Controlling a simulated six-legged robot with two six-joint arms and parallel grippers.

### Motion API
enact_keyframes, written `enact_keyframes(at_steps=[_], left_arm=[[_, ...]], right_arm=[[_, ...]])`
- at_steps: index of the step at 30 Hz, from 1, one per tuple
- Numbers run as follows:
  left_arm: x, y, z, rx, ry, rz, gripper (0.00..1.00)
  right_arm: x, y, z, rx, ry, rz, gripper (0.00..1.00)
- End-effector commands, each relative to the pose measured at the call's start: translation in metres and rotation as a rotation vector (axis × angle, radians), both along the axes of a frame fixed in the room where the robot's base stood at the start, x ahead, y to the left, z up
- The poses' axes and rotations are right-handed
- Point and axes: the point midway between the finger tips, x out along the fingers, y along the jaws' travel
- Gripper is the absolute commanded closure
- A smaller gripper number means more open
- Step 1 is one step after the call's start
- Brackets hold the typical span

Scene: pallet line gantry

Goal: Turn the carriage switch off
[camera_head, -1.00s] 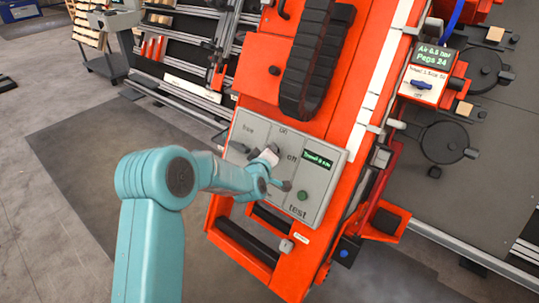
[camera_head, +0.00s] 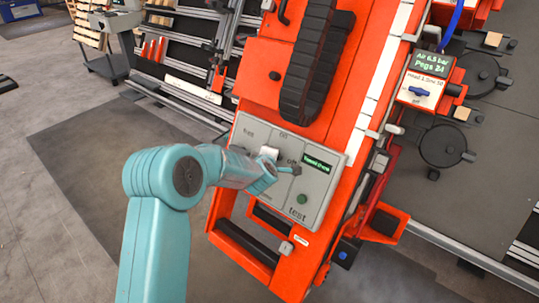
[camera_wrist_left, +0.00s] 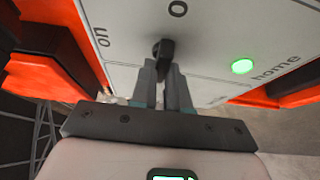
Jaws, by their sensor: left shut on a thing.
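The grey control panel (camera_head: 322,182) sits on the orange carriage (camera_head: 265,62) in the head view. It bears printed labels, a small green-lettered display and a green button (camera_head: 302,199). My left gripper (camera_head: 287,168) is at the panel's middle, and my wrist hides part of the labels. In the left wrist view the fingers (camera_wrist_left: 163,82) are shut on a small black switch handle (camera_wrist_left: 163,48) on the pale panel face. "on" is printed to its left, a round mark above it, and a lit green button (camera_wrist_left: 243,66) to its right. My right gripper is not in view.
A black cable chain (camera_head: 312,65) lies along the carriage above the panel. A second small box with a blue switch (camera_head: 418,91) and a display stands to the right. Grey floor is open at left.

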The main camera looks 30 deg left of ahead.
Motion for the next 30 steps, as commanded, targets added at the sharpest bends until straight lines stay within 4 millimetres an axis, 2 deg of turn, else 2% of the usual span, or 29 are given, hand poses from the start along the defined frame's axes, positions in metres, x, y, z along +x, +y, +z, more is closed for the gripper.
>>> enact_keyframes(at_steps=[11,12,13,14,23,26,30], left_arm=[[0.0,-0.001,-0.001,-0.009,0.0,0.002,1.0],[0.0,-0.001,-0.001,-0.01,0.0,0.003,0.72],[0.0,-0.001,-0.001,-0.009,0.0,0.002,0.62],[0.0,-0.001,-0.001,-0.009,0.0,0.002,0.6],[-0.001,-0.001,0.001,-0.006,-0.001,0.003,0.6],[-0.008,-0.005,0.005,-0.006,0.0,0.001,0.6],[-0.032,-0.016,0.018,-0.005,-0.001,0.0,0.6]], right_arm=[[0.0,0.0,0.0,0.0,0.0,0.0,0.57],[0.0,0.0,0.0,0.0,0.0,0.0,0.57],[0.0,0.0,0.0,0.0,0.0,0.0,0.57],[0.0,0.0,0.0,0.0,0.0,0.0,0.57],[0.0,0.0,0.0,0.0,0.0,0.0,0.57],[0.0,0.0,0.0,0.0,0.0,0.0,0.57],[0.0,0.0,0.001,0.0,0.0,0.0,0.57]])
